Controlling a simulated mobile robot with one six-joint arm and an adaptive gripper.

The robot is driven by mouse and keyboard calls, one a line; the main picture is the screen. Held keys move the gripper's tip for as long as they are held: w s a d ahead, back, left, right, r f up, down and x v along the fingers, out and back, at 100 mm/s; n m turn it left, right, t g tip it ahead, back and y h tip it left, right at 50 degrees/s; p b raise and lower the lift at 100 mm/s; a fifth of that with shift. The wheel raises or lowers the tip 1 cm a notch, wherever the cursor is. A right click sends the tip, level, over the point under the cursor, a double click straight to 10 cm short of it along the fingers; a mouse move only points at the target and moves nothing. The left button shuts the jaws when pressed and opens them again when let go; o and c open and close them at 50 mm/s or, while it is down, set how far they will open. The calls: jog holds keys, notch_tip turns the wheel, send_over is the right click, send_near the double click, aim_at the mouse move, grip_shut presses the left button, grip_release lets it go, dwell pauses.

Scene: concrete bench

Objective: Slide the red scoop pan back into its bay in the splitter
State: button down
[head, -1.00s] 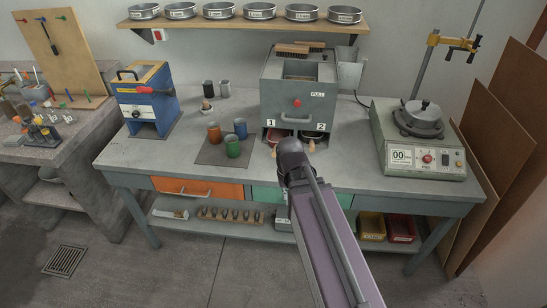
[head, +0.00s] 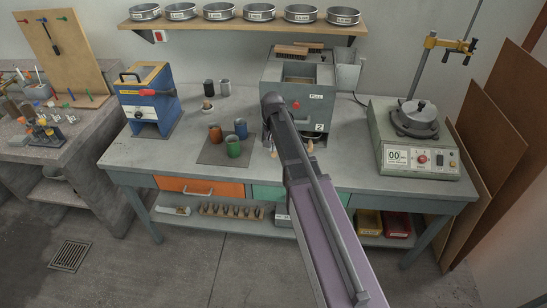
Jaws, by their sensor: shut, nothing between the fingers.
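The splitter (head: 322,87) is a grey box with a red knob and a front handle, standing at the back of the bench. The label for bay 2 shows at its lower right; my arm covers the left bay area. A pale wooden handle (head: 274,154) sticks out low at the left of my arm, and another wooden handle (head: 309,145) shows to its right below the 2. I cannot make out the red scoop pan itself, which is mostly hidden or too small to tell. My arm reaches up in front of the splitter, and my gripper's fingers are hidden behind it.
A balance-like machine (head: 420,150) stands to the right. The bench front left is clear.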

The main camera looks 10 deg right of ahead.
jog(key=shift+f, duration=0.15)
notch_tip(320, 180, down, 10)
jog(key=b, duration=1)
jog(key=shift+w+d, duration=0.25)
jog(key=shift+w, duration=0.35)
jog(key=shift+w+d, duration=0.2)
jog(key=shift+w, duration=0.45)
jog(key=shift+w+d, duration=0.25)
jog(key=shift+w, duration=0.35)
jog(key=shift+w+d, duration=0.3)
jog(key=shift+w, duration=0.55)
jog(key=shift+w+d, duration=0.3)
jog(key=shift+w, duration=0.6)
jog(key=shift+w+d, duration=0.3)
jog(key=shift+w, duration=0.55)
jog(key=shift+s, duration=0.2)
